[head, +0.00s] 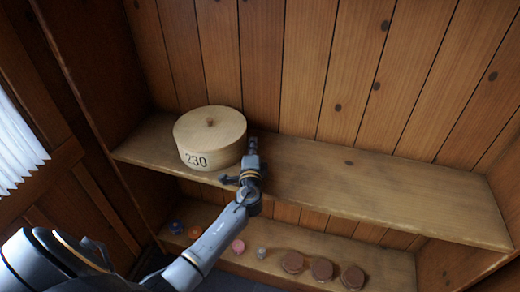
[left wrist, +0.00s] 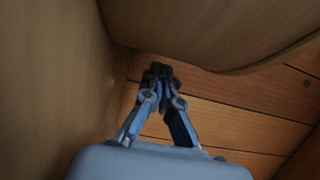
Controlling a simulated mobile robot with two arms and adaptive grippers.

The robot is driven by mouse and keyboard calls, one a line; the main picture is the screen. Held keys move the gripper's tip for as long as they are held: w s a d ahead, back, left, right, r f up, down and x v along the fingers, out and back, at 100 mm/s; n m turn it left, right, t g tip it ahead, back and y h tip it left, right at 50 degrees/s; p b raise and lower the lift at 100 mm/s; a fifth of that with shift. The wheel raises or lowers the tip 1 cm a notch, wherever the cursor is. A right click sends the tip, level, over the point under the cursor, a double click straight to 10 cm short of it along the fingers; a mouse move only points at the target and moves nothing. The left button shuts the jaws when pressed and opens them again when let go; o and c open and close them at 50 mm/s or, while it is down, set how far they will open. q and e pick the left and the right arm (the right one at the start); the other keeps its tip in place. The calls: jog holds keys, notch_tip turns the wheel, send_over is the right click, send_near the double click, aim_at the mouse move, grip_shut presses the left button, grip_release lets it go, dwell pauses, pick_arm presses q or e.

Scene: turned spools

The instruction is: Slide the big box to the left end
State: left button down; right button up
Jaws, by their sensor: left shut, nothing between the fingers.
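The big box (head: 210,145) is a round, pale wooden box with a lid, a small knob and the number 230 on its side. It stands upright on the left part of the upper shelf (head: 370,190), with a narrow gap to the left side wall. My left gripper (head: 252,144) is shut and empty at the box's right side, low over the shelf. In the left wrist view the shut fingertips (left wrist: 161,72) are close to the box's curved side (left wrist: 215,30); I cannot tell whether they touch. My right gripper is not in view.
The upper shelf is bare to the right of my left gripper. A plank back wall (head: 350,70) stands behind.

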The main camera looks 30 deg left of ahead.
pick_arm(q)
jog(key=shift+s+a, duration=0.3)
jog(key=shift+a, duration=0.4)
jog(key=s+a+b, duration=0.1)
jog(key=a, duration=0.5)
jog(key=s+a+b, duration=0.1)
jog(key=s+a, duration=0.1)
jog(key=a, duration=0.4)
jog(key=s+a+b, duration=0.1)
jog(key=s+a, duration=0.1)
jog(key=a, duration=0.4)
jog(key=shift+a+b, duration=0.3)
jog(key=shift+b, duration=0.1)
jog(key=shift+s+a, duration=0.15)
jog(key=shift+a, duration=0.4)
jog(key=shift+d, duration=0.1)
